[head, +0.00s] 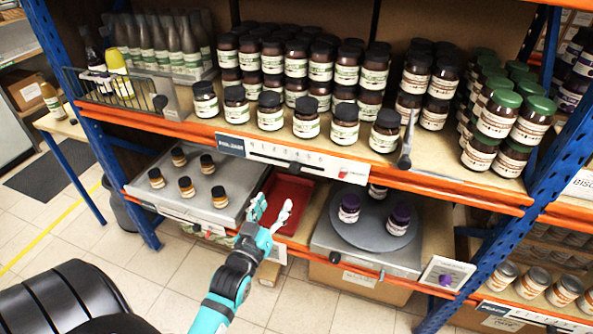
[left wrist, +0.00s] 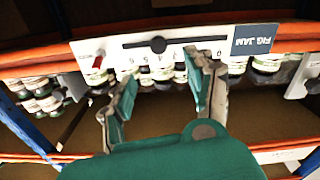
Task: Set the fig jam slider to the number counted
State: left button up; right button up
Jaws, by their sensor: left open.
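The fig jam slider is a white scale plate (head: 325,166) with a slot and printed numbers on the orange shelf edge. Its dark round knob (head: 295,167) sits near the middle of the slot. The dark FIG JAM label (head: 229,144) is at its left end. In the left wrist view the plate appears upside down, with the knob (left wrist: 158,44) and label (left wrist: 253,40). My left gripper (head: 271,212) is open and empty, below the plate in the head view and apart from the knob. Its fingers also show in the left wrist view (left wrist: 162,85). My right gripper is not in view.
Black-lidded jars (head: 306,118) stand in rows above the slider. A grey tray (head: 225,207) with several small jars, a red tray (head: 290,190) and a round grey turntable (head: 350,232) are on the lower shelf.

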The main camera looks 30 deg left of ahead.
aim_at(294, 170)
pick_arm(q)
jog(key=x, duration=0.4)
jog(key=p+x, duration=0.1)
jog(key=x, duration=0.9)
jog(key=shift+d+p, duration=0.25)
jog(key=shift+p, duration=0.15)
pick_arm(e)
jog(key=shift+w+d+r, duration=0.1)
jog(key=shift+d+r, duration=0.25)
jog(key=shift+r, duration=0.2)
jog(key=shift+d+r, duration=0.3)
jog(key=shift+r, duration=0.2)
pick_arm(q)
grip_shut()
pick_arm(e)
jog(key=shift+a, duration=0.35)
